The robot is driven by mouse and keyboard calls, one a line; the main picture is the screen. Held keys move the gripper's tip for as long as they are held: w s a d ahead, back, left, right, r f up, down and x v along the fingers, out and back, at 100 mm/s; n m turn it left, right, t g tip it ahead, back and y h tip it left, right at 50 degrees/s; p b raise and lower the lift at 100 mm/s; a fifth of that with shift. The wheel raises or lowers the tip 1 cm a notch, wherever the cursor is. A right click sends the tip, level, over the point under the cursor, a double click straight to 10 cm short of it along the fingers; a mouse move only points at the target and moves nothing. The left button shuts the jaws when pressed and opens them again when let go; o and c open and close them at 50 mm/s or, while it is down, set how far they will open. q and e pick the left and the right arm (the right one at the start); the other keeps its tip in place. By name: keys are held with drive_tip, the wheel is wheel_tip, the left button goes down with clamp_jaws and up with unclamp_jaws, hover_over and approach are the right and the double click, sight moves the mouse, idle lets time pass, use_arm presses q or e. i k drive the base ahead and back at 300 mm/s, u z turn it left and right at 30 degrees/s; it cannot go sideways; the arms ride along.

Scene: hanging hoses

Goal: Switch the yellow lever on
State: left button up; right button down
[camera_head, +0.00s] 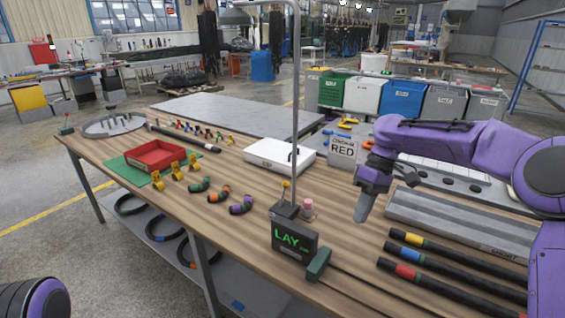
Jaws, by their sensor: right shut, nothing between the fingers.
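The yellow lever (285,187) is a small yellow-tipped stick rising behind the dark box (296,242) with the green LAY display. It looks close to upright; its switch position is too small to tell. My right gripper (361,215) points down above the table, to the right of the box and lever and apart from both. It is shut and empty. Only a piece of my left arm shows at the bottom left corner; its gripper is out of view.
A tall grey post (297,100) rises beside the lever. A small pink-topped item (309,210) stands between lever and gripper. A green block (319,264) lies in front. Black hoses with coloured bands (440,250) lie at right. A white box (279,155) stands behind.

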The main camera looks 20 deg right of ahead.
sight(285, 185)
drive_tip(key=i, duration=1.2)
